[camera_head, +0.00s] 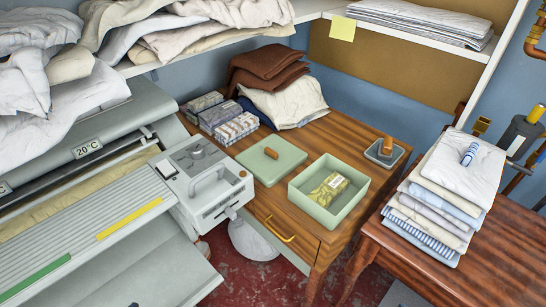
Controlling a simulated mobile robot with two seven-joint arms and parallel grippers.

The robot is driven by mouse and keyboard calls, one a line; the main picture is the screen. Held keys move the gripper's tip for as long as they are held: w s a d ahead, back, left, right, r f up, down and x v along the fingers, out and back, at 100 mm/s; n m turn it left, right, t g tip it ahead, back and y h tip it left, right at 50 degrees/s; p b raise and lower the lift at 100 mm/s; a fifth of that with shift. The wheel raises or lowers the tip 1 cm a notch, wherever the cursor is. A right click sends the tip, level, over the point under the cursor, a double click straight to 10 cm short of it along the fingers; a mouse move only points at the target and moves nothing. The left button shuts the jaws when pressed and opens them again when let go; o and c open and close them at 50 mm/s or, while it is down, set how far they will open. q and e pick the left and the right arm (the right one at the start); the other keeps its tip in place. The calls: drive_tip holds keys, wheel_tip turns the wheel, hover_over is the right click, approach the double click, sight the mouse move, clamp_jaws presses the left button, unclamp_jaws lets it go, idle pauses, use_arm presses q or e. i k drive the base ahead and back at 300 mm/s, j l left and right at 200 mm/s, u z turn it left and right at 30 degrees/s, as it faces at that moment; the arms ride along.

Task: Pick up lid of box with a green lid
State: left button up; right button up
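The pale green lid (285,170) lies on top of the wooden cabinet, with a small brown wooden knob (271,153) on it. It is apart from the pale green box (352,205), which stands open just to its right. A yellow-green patterned packet (328,189) with a pale label lies inside the box. Neither of my grippers shows in the head view.
The ironer (90,225) with its control box stands left of the wooden cabinet (335,140). Folded linen (445,195) is stacked at right.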

sight(271, 159)
drive_tip(key=k+l+z, duration=0.1)
drive_tip(key=l+z, duration=0.65)
drive_tip(key=k, duration=0.05)
